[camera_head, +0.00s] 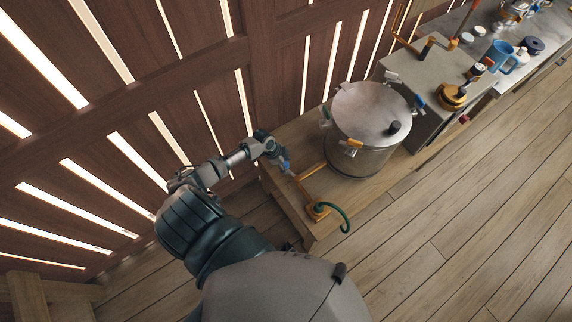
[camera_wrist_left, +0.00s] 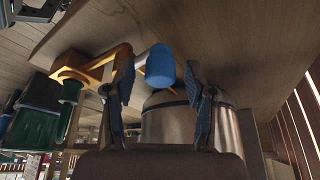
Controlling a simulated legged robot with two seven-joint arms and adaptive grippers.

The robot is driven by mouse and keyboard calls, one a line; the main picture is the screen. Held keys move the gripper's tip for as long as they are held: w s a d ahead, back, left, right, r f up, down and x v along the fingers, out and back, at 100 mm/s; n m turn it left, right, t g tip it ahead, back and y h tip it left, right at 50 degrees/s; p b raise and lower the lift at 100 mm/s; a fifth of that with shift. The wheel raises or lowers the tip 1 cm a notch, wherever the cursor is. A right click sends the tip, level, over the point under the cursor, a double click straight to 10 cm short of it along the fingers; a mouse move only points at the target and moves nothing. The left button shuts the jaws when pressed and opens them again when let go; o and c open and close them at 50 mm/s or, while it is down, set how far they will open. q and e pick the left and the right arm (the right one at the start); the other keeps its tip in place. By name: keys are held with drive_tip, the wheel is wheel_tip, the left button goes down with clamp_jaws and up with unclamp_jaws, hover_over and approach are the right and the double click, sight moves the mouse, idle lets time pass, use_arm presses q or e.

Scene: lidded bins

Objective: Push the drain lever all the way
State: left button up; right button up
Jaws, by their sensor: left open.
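A blue-ended lever (camera_head: 286,167) sits at the orange drain pipe (camera_head: 309,172) of a steel pot (camera_head: 370,140). In the left wrist view the blue end (camera_wrist_left: 160,66) shows between and beyond my finger pads. My left gripper (camera_head: 281,160) is at the lever in the head view, and its open fingers show in the wrist view (camera_wrist_left: 157,82). I cannot tell whether a finger touches the lever. The orange pipe also shows in the wrist view (camera_wrist_left: 90,66), as does the pot (camera_wrist_left: 165,122). My right gripper is in neither view.
A green hose (camera_head: 340,213) hangs from the pipe's outlet near the wooden bench's (camera_head: 290,200) front corner. A slatted wall (camera_head: 130,100) stands close behind my left arm. A counter with a blue mug (camera_head: 499,55) is at upper right. The plank floor (camera_head: 470,210) is clear.

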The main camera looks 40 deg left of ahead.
use_arm(q)
drive_tip(key=shift+d+f, duration=0.1)
drive_tip(key=shift+f, duration=0.1)
drive_tip(key=shift+a, duration=0.2)
clamp_jaws()
idle(0.4)
